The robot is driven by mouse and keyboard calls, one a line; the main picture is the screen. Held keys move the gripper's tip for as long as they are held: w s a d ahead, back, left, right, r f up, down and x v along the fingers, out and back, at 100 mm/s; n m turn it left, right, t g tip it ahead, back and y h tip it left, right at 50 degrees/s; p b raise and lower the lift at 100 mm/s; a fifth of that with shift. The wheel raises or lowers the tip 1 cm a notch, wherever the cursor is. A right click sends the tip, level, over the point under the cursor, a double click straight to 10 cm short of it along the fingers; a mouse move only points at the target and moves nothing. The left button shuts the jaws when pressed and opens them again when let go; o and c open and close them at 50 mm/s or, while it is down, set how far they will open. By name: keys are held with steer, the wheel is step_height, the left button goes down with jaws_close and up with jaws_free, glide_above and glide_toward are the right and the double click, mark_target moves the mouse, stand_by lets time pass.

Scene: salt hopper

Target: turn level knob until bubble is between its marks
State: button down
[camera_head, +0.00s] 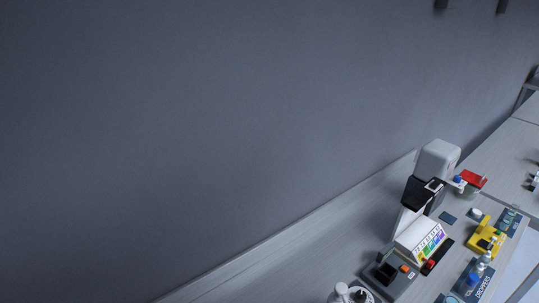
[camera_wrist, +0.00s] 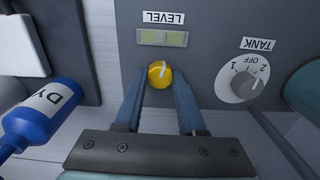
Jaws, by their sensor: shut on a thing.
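The level knob (camera_wrist: 159,72) is a small round yellow knob with a pale pointer line, on a grey panel in the wrist view. My gripper (camera_wrist: 160,84) is shut on it, with one blue-grey finger on each side. The pointer line points up and slightly right in the picture. Above the knob is the level window (camera_wrist: 162,38), a small yellow-green strip under an upside-down LEVEL label (camera_wrist: 163,18). Darker lines show near its middle, but the bubble and marks are too small to tell apart. I cannot pick out the knob in the head view.
A grey TANK dial (camera_wrist: 243,80) sits close to the right of my gripper. A blue bottle (camera_wrist: 42,112) with a white label is at the left. The head view shows a crowded bench with a yellow holder (camera_head: 484,238) and a red item (camera_head: 473,178).

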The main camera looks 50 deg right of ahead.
steer(key=shift+r+m+p, duration=0.15)
steer(key=shift+m+p, duration=0.4)
steer(key=shift+m, duration=0.75)
steer(key=c, duration=0.5)
jaws_free()
step_height(320, 180, up, 13)
steer(key=b, duration=0.1)
